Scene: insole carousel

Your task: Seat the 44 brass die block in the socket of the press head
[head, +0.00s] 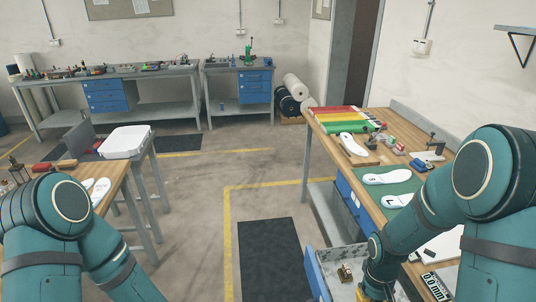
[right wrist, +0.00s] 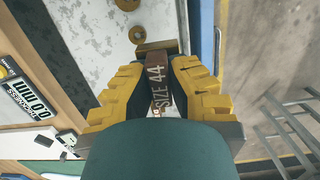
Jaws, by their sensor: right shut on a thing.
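A brown block marked "SIZE 44" (right wrist: 158,88) sits between the yellow-padded fingers of my right gripper (right wrist: 178,66) in the right wrist view. The gripper is shut on it, and the lettering faces the camera. In the head view only a little yellow of this gripper shows at the bottom edge, by the open drawer (head: 317,276). A small brass-coloured piece (head: 345,272) shows over the drawer; I cannot tell whether it is the held block. I cannot make out the press head or its socket. My left gripper is out of view.
Brass pieces (right wrist: 137,34) lie on the speckled surface beside the block. A thickness display reading 0.0 mm (right wrist: 22,98) is at left. The right bench (head: 375,205) carries white insoles (head: 387,178) and coloured sheets (head: 345,118). A dark mat (head: 268,262) lies on open floor.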

